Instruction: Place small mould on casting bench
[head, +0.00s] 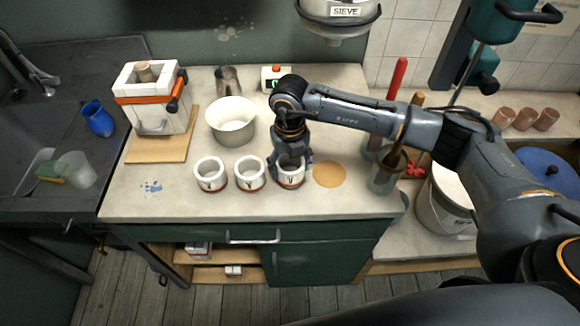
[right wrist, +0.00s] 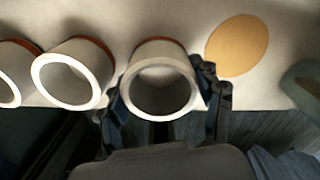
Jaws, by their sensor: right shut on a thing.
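Three small white moulds with reddish bands stand in a row near the front of the casting bench (head: 190,208): a left mould (head: 210,174), a middle mould (head: 250,173) and a right mould (head: 290,176). My right gripper (head: 290,160) is shut on the right mould, its fingers on either side of the wall. In the right wrist view the held mould (right wrist: 160,48) is upright with its open mouth toward the camera. It is at or very near the bench top; I cannot tell whether it touches. My left gripper is not in view.
A tan disc (head: 329,173) lies just right of the held mould. A white bowl (head: 231,122) stands behind the row. A clear jar with tools (head: 385,177) stands at the bench's right end. The sieve bucket (head: 338,18) hangs above the back. The front left bench is mostly clear.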

